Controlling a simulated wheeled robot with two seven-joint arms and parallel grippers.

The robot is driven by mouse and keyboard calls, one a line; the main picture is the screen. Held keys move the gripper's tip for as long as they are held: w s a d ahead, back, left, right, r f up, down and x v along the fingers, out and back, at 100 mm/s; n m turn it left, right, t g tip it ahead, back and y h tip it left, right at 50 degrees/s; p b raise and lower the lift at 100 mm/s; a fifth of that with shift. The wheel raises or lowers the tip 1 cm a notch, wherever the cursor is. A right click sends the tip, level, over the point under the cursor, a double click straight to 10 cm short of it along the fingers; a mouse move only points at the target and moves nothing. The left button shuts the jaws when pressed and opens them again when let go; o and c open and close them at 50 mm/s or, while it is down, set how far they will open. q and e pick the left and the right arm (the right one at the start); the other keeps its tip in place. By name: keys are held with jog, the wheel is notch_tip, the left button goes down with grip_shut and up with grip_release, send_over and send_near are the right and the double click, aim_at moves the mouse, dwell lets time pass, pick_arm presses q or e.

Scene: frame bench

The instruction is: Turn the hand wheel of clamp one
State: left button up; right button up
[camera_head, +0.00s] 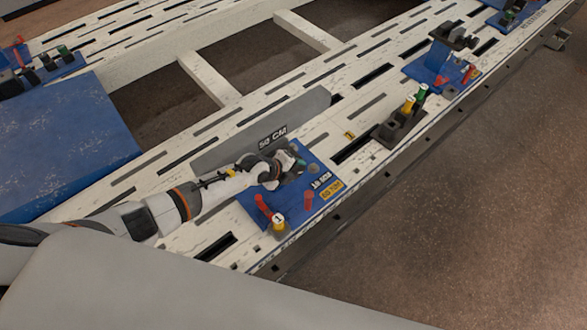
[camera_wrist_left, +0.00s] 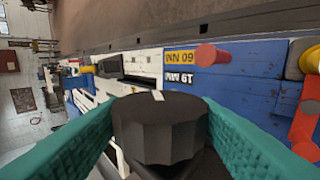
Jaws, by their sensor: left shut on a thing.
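Clamp one has a blue base plate (camera_head: 323,172) on the white slotted frame rail, with a yellow cap marked 1 (camera_head: 279,222) and red handles. My left gripper (camera_head: 298,163) is over the far part of this plate. In the left wrist view its two teal fingers are on either side of a dark, ribbed hand wheel (camera_wrist_left: 158,130) with a small white mark on its rim. The gripper is shut on the wheel. In the head view, the gripper mostly hides the wheel. My right gripper is in neither view.
A grey upright plate marked 50 CM (camera_head: 240,128) stands just behind the clamp. A dark block with yellow and green caps (camera_head: 399,122) and another blue clamp (camera_head: 440,67) sit farther along the rail. Brown floor (camera_head: 470,220) lies open to the right.

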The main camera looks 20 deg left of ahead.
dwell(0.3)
pick_arm(q)
jog(key=o, duration=1)
jog(key=p+v, duration=0.3)
jog(key=v, duration=0.9)
jog(key=shift+s, duration=0.1)
